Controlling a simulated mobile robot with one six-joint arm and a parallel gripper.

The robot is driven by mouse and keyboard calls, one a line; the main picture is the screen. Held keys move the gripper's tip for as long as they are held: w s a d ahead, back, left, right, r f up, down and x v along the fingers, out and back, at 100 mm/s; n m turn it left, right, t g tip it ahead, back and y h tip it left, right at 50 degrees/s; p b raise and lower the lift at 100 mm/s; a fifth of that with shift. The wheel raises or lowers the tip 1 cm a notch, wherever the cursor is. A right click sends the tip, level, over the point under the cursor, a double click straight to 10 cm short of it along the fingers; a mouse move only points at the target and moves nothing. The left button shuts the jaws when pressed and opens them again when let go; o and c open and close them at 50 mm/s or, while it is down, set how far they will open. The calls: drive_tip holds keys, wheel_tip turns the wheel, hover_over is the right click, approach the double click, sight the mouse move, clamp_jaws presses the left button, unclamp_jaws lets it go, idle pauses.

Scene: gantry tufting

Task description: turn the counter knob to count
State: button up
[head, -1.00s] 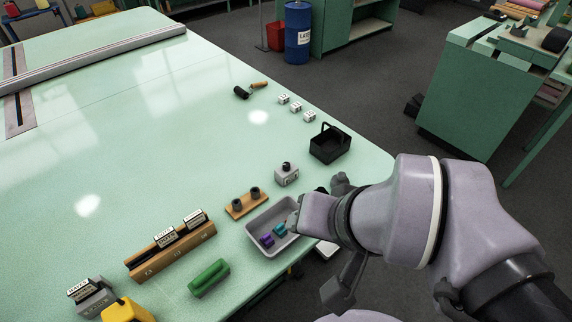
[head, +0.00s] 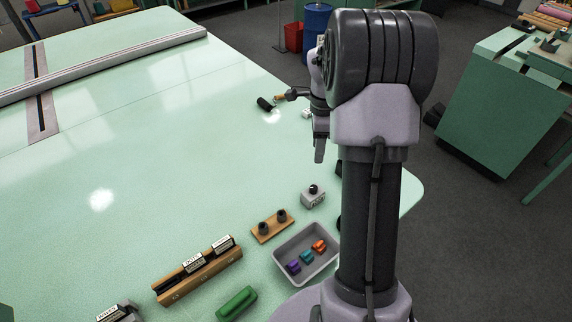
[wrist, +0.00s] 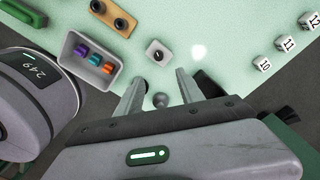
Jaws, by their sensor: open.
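The counter is a small pale grey box with a dark knob on top. In the head view the counter (head: 313,197) stands on the pale green table, just beyond the grey tray. In the wrist view the counter (wrist: 158,53) lies past my fingertips, roughly in line with the gap between them. My gripper (wrist: 160,80) is open, with nothing held, and apart from the counter. In the head view my gripper (head: 319,152) hangs above the table, fingers down, higher in the picture than the counter. The counter's reading is too small to make out.
A grey tray (head: 278,269) with purple, teal and orange pieces and a wooden block with two dark pegs (head: 265,234) stand close to the counter. White numbered cubes (wrist: 265,64) lie apart. My arm hides most of the black basket.

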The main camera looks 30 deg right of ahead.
sight(314, 187)
drive_tip(key=f+b, duration=0.1)
drive_tip(key=f, duration=0.4)
drive_tip(key=f+b, duration=0.2)
drive_tip(key=f, duration=0.4)
drive_tip(key=f+b, duration=0.2)
drive_tip(key=f, duration=0.3)
drive_tip(key=shift+s+f, duration=0.15)
drive_tip(key=shift+s, duration=0.15)
clamp_jaws()
